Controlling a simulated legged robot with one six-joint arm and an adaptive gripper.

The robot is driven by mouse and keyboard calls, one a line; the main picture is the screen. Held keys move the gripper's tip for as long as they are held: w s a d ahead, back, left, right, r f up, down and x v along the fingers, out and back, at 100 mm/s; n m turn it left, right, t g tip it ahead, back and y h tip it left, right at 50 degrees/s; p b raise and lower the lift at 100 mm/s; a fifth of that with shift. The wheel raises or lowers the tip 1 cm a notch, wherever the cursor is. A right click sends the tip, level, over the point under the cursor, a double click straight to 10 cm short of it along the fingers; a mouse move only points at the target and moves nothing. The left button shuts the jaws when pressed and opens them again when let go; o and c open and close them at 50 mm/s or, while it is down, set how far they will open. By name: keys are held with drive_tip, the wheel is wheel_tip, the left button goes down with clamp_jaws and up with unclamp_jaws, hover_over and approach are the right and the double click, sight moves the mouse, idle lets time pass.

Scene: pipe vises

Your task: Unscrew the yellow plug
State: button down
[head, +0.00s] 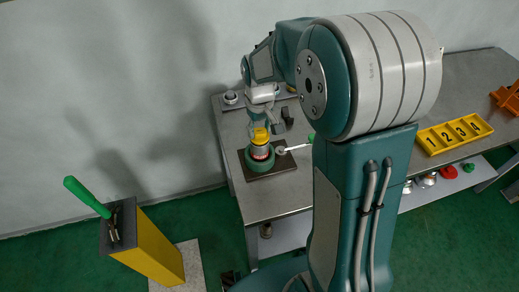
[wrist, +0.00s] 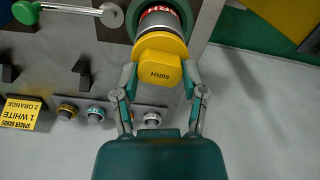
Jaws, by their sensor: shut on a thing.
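In the head view the plug (head: 261,135) is on top of the upright pipe, which stands in a round green vise (head: 259,161) on a dark plate. My gripper (wrist: 159,76) is shut on the plug, one finger on each side of it. In the head view my gripper (head: 259,112) reaches down from above and partly hides the plug's top.
A white lever with a green knob (head: 311,138) extends right of the vise. Dark hooks and several ringed fittings (wrist: 66,112) line the bench behind, beside a yellow label (wrist: 22,114). A numbered yellow tray (head: 454,133) lies right. A yellow post (head: 150,250) with a green handle stands left.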

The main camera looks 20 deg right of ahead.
sight(259, 131)
drive_tip(key=shift+r, duration=0.3)
drive_tip(key=shift+r, duration=1.9)
